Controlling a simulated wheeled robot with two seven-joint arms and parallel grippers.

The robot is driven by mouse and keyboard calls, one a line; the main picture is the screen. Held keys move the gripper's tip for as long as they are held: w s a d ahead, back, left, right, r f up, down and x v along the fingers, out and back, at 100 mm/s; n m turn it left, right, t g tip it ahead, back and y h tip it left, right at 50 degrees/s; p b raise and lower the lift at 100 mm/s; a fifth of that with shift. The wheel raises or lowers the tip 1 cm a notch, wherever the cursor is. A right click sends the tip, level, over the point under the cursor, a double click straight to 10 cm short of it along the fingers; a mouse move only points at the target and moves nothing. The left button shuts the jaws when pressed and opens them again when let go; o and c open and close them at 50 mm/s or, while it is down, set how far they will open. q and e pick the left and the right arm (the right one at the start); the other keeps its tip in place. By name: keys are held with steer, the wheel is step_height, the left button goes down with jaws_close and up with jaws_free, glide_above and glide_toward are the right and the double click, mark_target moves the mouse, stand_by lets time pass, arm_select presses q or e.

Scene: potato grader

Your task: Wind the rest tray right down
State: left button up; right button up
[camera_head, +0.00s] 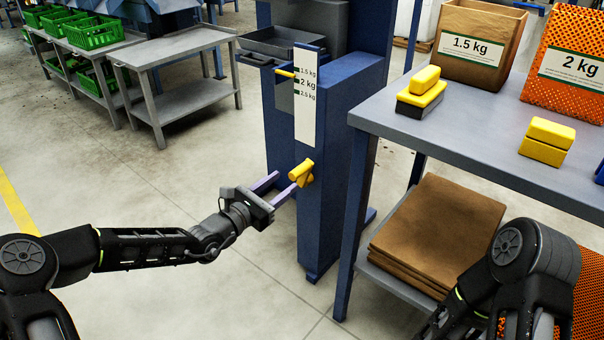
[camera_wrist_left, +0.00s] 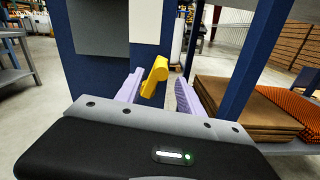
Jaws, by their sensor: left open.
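The rest tray (camera_head: 275,43) is a dark grey tray on the blue post, high up at the back. A white scale plate (camera_head: 307,98) on the post reads 1.5, 2 and 2.5 kg, and a yellow pointer (camera_head: 285,73) sits between the 1.5 kg and 2 kg marks. A yellow crank handle (camera_head: 301,174) is on the post below the plate. My left gripper (camera_head: 284,186) is open at the crank. In the left wrist view the yellow handle (camera_wrist_left: 155,76) shows between and beyond the two fingers; I cannot tell whether they touch it. My right gripper is out of view.
A grey table (camera_head: 460,110) at right holds a 1.5 kg paper bag (camera_head: 476,45), an orange 2 kg bag (camera_head: 566,60) and yellow blocks (camera_head: 547,141). Folded brown sacks (camera_head: 437,232) lie on its lower shelf. Green crates (camera_head: 94,33) stand at back left. The floor at left is clear.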

mark_target(300, 171)
arm_select(q)
steer(key=shift+d, duration=0.1)
steer(key=b+x, duration=0.1)
steer(key=x, duration=0.2)
steer(key=b+x, duration=0.2)
steer(key=x, duration=0.2)
steer(key=shift+f, duration=0.2)
steer(key=shift+w+d+r, duration=0.1)
steer(key=shift+w+d, duration=0.15)
steer(key=shift+w, duration=0.05)
steer(key=shift+c, duration=0.3)
jaws_close()
stand_by(0.7)
